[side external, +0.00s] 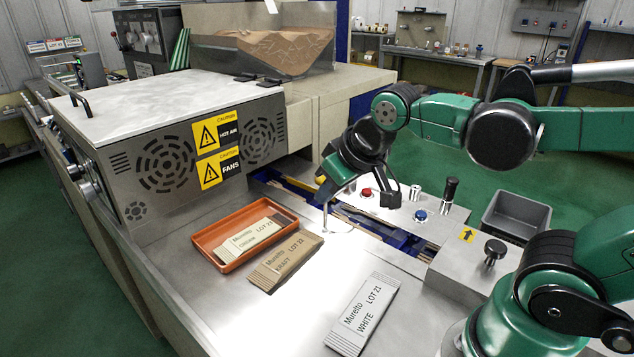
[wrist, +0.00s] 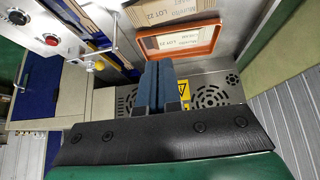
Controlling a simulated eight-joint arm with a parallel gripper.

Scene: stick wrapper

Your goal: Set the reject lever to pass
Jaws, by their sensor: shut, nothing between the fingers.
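My gripper (wrist: 159,75) is shut and empty; its two dark fingers lie together in the wrist view. In the side view my gripper (side external: 328,192) hangs low over the machine deck, beside the blue channel. A black-handled lever (side external: 450,189) stands upright on the control block, apart from my gripper. A thin metal rod (wrist: 115,32) also stands left of my fingers in the wrist view. No reject or pass marking is readable, so I cannot tell which part is the reject lever.
The control block carries a red button (side external: 366,192), a blue button (side external: 420,215) and a black knob (side external: 495,249). An orange tray (side external: 209,239) holds a cream packet. Brown and white packets (side external: 362,314) lie on the deck. A grey bin (side external: 516,217) stands right.

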